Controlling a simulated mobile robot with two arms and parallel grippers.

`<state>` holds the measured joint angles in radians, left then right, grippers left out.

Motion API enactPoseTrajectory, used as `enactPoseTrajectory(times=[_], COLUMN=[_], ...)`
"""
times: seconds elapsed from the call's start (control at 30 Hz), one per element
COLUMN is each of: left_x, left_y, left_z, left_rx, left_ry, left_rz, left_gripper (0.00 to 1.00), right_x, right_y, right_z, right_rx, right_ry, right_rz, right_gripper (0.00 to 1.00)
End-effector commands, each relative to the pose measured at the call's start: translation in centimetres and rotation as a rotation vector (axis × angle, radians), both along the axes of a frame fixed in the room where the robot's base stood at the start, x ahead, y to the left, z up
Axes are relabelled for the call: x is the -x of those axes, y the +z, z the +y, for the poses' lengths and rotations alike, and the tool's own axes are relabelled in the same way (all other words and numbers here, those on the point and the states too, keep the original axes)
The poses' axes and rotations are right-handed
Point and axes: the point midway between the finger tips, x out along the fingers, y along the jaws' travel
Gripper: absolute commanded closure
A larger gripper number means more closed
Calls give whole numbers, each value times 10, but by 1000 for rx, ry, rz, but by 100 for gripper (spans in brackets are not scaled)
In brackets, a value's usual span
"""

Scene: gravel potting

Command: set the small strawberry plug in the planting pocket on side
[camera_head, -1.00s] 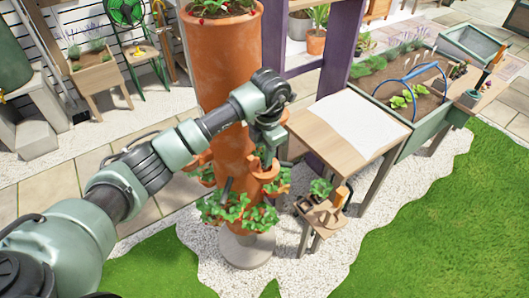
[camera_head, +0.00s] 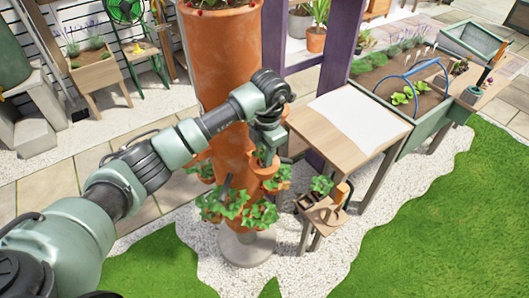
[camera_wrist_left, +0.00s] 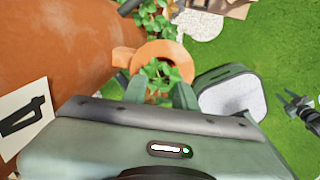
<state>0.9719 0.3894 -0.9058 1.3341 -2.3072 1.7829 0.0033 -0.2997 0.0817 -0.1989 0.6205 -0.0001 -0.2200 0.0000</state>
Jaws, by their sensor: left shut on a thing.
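My left gripper (camera_head: 265,148) is at the front right side of the tall terracotta planter (camera_head: 220,60), above a planting pocket (camera_head: 267,168). In the left wrist view, my left gripper (camera_wrist_left: 160,92) is shut on the small strawberry plug (camera_wrist_left: 159,72), whose green leaves show between the fingers. The orange rim of the planting pocket (camera_wrist_left: 179,52) curves around the leaves there. The plug's lower part is hidden, so I cannot tell how deep it sits.
Leafy plants (camera_head: 235,205) fill lower pockets of the planter. A small wooden stand (camera_head: 322,213) with a potted plant (camera_head: 321,186) is close on the right, beside a wooden table (camera_head: 335,150). A raised bed (camera_head: 425,110) stands farther right. Open grass (camera_head: 430,220) lies in front.

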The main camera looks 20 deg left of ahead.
Motion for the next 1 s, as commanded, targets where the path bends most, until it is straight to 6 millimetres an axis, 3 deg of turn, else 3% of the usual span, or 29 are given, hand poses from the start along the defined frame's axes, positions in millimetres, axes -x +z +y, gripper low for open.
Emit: enactPoseTrajectory(times=[0.23,0.33,0.57,0.6,0.7,1.0], left_x=[0,0,0,0,0,0], left_y=[0,0,0,0,0,0], left_z=[0,0,0,0,0,0], left_rx=[0,-1,-1,0,0,0], left_ry=[0,0,0,0,0,0], left_rz=[0,-1,-1,0,0,0], left_gripper=[84,50,47,44,21,21], right_x=[0,0,0,0,0,0], right_y=[0,0,0,0,0,0], right_z=[1,2,3,3,3,3], right_rx=[-1,-2,-4,-4,-4,-4], right_ry=[0,0,0,0,0,0], right_rz=[0,0,0,0,1,1], right_gripper=[64,64,64,64,64,64])
